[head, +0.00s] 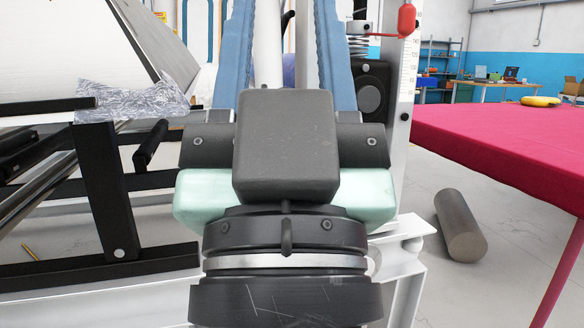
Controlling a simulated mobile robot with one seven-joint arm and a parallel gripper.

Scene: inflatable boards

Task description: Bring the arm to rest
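My gripper (284,45) fills the middle of the head view and points up and away. Its dark housing sits above a round black wrist with a silver ring. Two long blue fingers rise on either side and stand apart, with the background showing between them. Their tips are cut off by the top edge. I see nothing held between the visible parts of the fingers. Much of what lies behind the housing and wrist is hidden.
A black frame (107,190) with crumpled clear film (135,100) stands close at left. A red-covered table (510,140) is at right. A grey cylinder (459,226) lies on the floor beside it. A red knob (406,20) shows at upper right. Grey floor is open between.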

